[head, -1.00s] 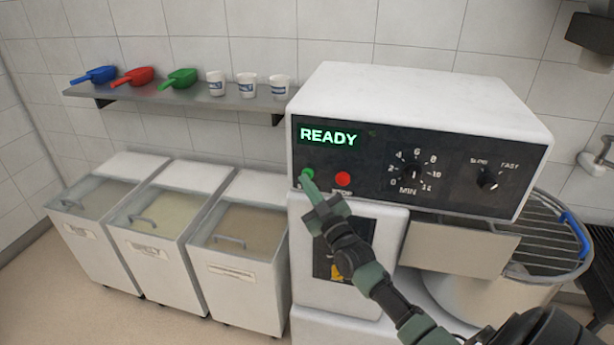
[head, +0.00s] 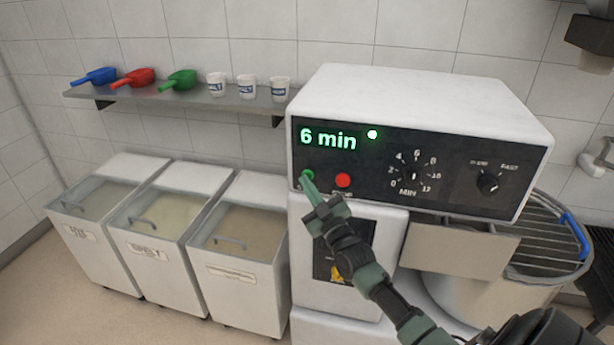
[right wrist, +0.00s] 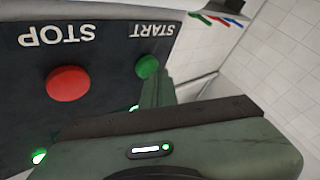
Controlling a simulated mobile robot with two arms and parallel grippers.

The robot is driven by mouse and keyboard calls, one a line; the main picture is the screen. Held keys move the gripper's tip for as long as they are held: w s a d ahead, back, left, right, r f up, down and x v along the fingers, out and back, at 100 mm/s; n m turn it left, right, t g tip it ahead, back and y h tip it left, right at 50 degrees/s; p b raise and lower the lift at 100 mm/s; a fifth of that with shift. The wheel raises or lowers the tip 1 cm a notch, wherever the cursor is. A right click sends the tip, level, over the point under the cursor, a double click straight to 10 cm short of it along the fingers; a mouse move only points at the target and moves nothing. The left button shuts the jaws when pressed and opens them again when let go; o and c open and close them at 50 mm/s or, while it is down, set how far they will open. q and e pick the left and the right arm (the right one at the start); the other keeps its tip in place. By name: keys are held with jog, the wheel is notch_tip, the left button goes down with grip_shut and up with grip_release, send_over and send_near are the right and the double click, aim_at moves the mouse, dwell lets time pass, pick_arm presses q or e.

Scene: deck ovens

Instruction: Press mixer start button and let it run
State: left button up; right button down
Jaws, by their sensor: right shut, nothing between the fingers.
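The white mixer (head: 420,95) has a black control panel whose display (head: 328,138) reads "6 min" in green, with a lit round lamp (head: 372,134) beside it. The green start button (head: 308,174) is at the panel's lower left, partly hidden by my gripper; it also shows in the right wrist view (right wrist: 147,67). The red stop button (head: 343,180) is just to its right and shows in the wrist view (right wrist: 68,83). My right gripper (head: 308,183) is shut and empty, its tip at the start button; contact cannot be told. My left gripper is not in view.
The timer dial (head: 410,175) and speed dial (head: 488,182) are on the panel's right. The mixer bowl with a wire guard (head: 545,240) is at the right. Three bins (head: 240,285) stand left. A shelf (head: 190,94) holds scoops and cups.

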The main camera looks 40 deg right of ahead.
jog(key=shift+s+a+p, duration=0.3)
jog(key=shift+s+a, duration=0.1)
jog(key=shift+a, duration=0.05)
jog(key=s+a+p, duration=0.3)
jog(key=shift+s+a, duration=0.1)
jog(key=shift+a, duration=0.3)
dwell(0.7)
